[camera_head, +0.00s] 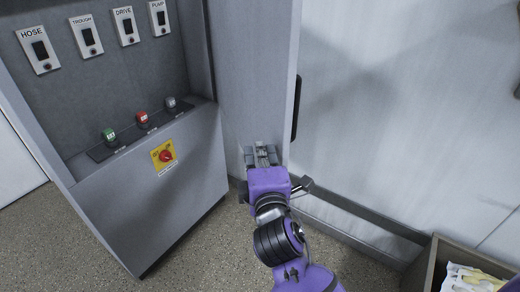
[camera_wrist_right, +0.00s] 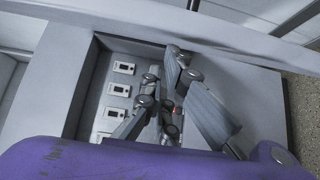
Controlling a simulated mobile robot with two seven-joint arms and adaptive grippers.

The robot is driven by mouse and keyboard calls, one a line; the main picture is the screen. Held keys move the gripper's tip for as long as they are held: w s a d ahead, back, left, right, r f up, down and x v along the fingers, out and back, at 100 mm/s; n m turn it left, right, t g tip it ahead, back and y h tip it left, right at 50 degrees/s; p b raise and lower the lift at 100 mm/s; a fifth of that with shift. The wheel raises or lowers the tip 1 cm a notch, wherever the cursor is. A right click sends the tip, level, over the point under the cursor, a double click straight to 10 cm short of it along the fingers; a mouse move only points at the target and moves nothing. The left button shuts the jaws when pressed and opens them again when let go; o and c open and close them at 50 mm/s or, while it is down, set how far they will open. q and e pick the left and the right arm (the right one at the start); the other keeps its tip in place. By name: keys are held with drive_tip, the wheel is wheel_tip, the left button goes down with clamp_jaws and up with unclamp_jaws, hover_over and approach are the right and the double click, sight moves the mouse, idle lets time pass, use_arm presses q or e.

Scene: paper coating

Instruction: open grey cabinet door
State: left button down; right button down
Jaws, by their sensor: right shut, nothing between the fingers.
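The grey cabinet (camera_head: 150,218) stands at the left in the head view, with its switch panel exposed. Its grey door (camera_head: 250,70) stands swung open at the cabinet's right side, inner face showing. A black handle (camera_head: 297,108) shows at the door's far edge. My right gripper (camera_head: 262,148) is shut and empty, low in front of the door's inner face; I cannot tell whether it touches. In the right wrist view the gripper's fingers (camera_wrist_right: 180,95) cover part of the cabinet's switch panel (camera_wrist_right: 118,90). My left gripper is not in view.
The cabinet holds labelled switches (camera_head: 87,36), a green button (camera_head: 109,134), a red button (camera_head: 142,118) and a red knob (camera_head: 166,156) on a yellow plate. A pale wall (camera_head: 410,100) is at right. A bin (camera_head: 440,262) with packets stands at lower right. Speckled floor (camera_head: 60,235) is clear in front.

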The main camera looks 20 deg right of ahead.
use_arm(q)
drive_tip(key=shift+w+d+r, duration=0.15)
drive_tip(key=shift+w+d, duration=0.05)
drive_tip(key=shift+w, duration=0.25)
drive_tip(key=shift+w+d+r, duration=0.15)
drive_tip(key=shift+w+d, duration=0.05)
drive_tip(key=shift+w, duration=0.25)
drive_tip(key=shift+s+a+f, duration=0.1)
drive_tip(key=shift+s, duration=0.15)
